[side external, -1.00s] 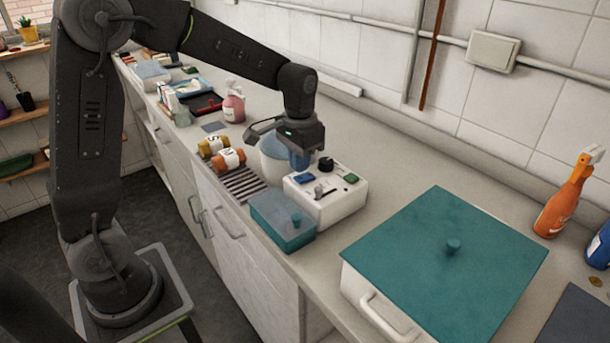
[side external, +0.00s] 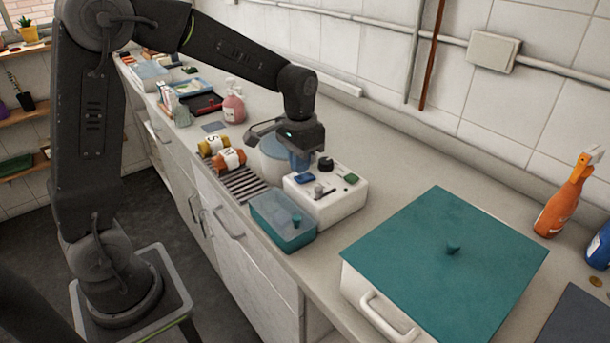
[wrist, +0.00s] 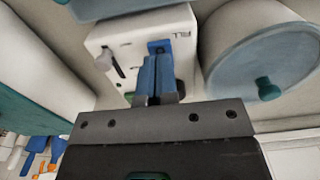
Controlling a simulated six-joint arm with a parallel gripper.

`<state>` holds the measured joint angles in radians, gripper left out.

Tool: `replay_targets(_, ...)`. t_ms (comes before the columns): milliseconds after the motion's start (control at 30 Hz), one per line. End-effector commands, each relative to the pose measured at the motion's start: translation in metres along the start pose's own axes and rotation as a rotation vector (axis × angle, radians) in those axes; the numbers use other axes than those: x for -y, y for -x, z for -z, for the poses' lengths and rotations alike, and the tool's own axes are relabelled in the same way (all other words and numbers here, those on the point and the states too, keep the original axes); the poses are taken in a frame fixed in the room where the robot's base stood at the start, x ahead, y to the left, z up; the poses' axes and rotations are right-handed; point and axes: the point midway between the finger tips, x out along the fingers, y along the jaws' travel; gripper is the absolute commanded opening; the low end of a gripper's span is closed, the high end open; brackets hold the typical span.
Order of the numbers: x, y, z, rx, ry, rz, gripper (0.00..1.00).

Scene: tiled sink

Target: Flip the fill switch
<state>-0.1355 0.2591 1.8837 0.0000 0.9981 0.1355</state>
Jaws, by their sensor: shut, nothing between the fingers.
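The white control box (side external: 335,205) stands on the counter. The blue fill switch (side external: 305,178) is on its top; in the wrist view the switch (wrist: 159,46) sits beside the printed word FILL. My gripper (side external: 300,168) is shut and empty, pointing down at the back left of the box. In the wrist view the blue fingertips (wrist: 157,60) are together, right beside the switch and partly covering it. I cannot tell whether they touch it, or which way the switch is set.
The box also carries a grey lever (side external: 320,191), a black knob (side external: 326,164) and a green switch (side external: 351,178). A large teal-lidded container (side external: 450,250) is to the right.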

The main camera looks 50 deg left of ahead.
Motion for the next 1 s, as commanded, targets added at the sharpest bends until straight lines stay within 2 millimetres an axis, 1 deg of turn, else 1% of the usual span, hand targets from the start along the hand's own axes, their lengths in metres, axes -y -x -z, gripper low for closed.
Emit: replay_targets(1000,0.0,-0.015,0.0,0.002,0.0,0.0,0.0)
